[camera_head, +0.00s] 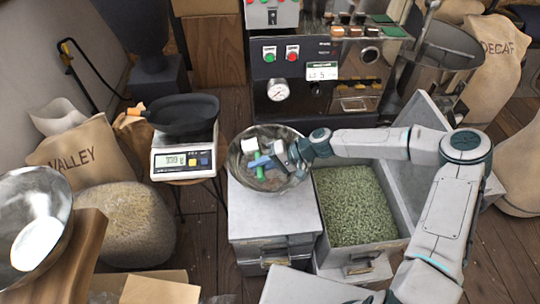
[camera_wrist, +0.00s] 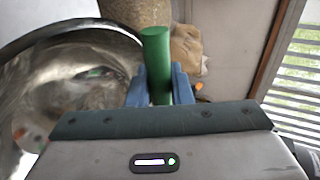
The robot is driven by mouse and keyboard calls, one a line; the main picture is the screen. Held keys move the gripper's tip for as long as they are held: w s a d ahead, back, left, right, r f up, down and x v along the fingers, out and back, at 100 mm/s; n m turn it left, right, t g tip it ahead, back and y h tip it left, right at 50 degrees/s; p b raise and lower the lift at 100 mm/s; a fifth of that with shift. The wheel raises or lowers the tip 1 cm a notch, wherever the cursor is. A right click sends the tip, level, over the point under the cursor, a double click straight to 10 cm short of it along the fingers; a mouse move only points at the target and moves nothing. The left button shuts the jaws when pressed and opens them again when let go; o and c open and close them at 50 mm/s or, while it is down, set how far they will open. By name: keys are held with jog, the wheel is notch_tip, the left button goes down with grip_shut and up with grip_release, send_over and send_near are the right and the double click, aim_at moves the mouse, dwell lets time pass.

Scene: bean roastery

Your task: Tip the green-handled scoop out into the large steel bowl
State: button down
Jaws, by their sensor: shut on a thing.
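My gripper (camera_head: 264,163) is shut on the green handle of the scoop (camera_head: 260,172), over a wide steel bowl (camera_head: 238,172) in the head view. In the wrist view the green handle (camera_wrist: 156,60) stands up between the blue fingers of my gripper (camera_wrist: 159,88). The shiny steel bowl (camera_wrist: 70,45) fills the left of that view, with a blurred green reflection inside. A small white piece shows beside the fingers in the head view; I cannot tell if it is the scoop. The scoop's head and any contents are not clear.
The bowl sits on a grey metal box (camera_head: 270,222). Beside it is an open bin of green beans (camera_head: 350,205). A scale (camera_head: 183,158) with a black pan stands left. Another steel bowl (camera_head: 50,190) is at the left edge. A control machine (camera_head: 310,90) stands behind.

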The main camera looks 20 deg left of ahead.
jog(key=shift+w+d+y+b, duration=0.25)
jog(key=shift+d+y+b, duration=0.3)
jog(key=shift+y+b, duration=0.1)
jog(key=shift+w+d+r+g+y+b, duration=0.2)
jog(key=shift+g+y+b, duration=0.4)
jog(key=shift+b, duration=0.6)
jog(key=shift+w+d+r+g+y+b, duration=0.1)
jog(key=shift+d+r+g+y+b, duration=0.15)
jog(key=shift+r+y+b, duration=0.5)
jog(key=shift+w+d+r+g+y+b, duration=0.1)
jog(key=shift+d+r+g+y+b, duration=0.2)
jog(key=shift+r+y+b, duration=0.4)
jog(key=shift+d+r+g+y+b, duration=0.25)
jog(key=shift+r+y+b, duration=0.25)
jog(key=shift+y, duration=0.4)
dwell(2.5)
jog(key=shift+a+r+p, duration=0.1)
jog(key=shift+p, duration=0.2)
jog(key=f+h+p, duration=0.1)
jog(key=a+f+t+h+p, duration=0.1)
jog(key=h, duration=0.1)
jog(key=f+h+p, duration=0.1)
jog(key=f+p, duration=0.1)
jog(key=shift+s+a+t+h, duration=0.3)
jog(key=shift+s+t+h, duration=0.05)
jog(key=shift+t+h, duration=0.05)
